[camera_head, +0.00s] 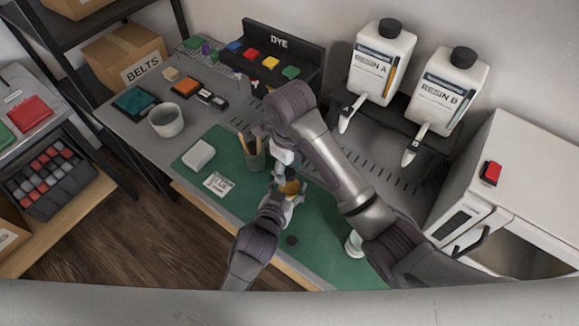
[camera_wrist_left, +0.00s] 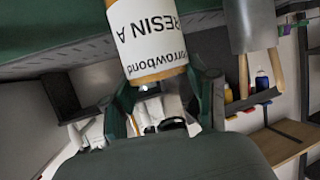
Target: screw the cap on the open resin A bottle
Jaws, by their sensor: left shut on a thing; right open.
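The resin A bottle (camera_wrist_left: 155,35), amber with a white label, fills the top middle of the left wrist view. In the head view a small amber part (camera_head: 292,187) shows at my left gripper. My left gripper (camera_head: 283,194) is shut on the bottle over the green mat; its fingers (camera_wrist_left: 165,98) show on both sides of the bottle's end. My right gripper (camera_head: 283,168) is open, just above the left one; its fingertips are hard to make out. The bottle's neck is hidden in the head view.
A pencil cup (camera_head: 255,155) stands close left of the grippers. A small white bottle (camera_head: 354,243) stands by my right arm. Resin A (camera_head: 378,65) and resin B (camera_head: 448,90) jugs stand at the back. A white block (camera_head: 198,155) and a card (camera_head: 219,184) lie on the mat.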

